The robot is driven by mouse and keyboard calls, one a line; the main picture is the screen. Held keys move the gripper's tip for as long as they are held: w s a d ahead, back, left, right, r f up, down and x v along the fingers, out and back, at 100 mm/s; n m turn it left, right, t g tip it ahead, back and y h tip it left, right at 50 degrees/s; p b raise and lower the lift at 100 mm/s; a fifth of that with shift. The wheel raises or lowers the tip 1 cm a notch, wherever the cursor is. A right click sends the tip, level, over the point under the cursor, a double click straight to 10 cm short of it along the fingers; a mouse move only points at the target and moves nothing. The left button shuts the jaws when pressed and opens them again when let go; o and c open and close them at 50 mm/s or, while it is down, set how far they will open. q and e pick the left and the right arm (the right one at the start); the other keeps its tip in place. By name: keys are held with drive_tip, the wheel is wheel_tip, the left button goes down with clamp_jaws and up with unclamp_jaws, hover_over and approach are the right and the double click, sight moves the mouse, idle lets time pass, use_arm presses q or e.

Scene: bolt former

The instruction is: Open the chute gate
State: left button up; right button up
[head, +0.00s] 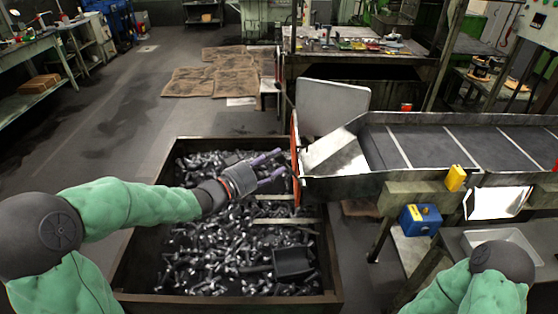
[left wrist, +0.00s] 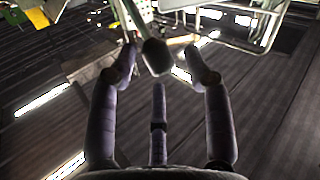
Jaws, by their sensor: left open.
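The chute (head: 385,152) ends above the bin, and a thin red-orange edged plate, seemingly the gate (head: 295,158), stands across its left end. My left gripper (head: 276,168) is over the bin, just left of this plate, with its purple fingers pointing right toward it. In the left wrist view the fingers (left wrist: 160,66) are spread, and a rod with a dark rounded end (left wrist: 155,57) reaches between the fingertips. I cannot tell whether any finger touches it. My right forearm shows at the lower right of the head view, but its gripper is out of view.
A large bin (head: 140,246) full of dark bolts lies below, holding a dark scoop-like tray (head: 292,262). A blue box (head: 420,219) and a yellow box (head: 455,178) are mounted by the conveyor frame. A workbench (head: 350,62) stands behind.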

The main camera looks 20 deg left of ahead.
sight(279, 156)
use_arm(q)
drive_tip(key=shift+b+x, duration=0.3)
drive_tip(key=shift+x, duration=1.15)
use_arm(e)
drive_tip(key=shift+f, duration=0.4)
use_arm(q)
drive_tip(key=shift+r, duration=0.15)
clamp_jaws()
drive_tip(key=shift+r, duration=0.15)
use_arm(e)
drive_tip(key=shift+r, duration=0.2)
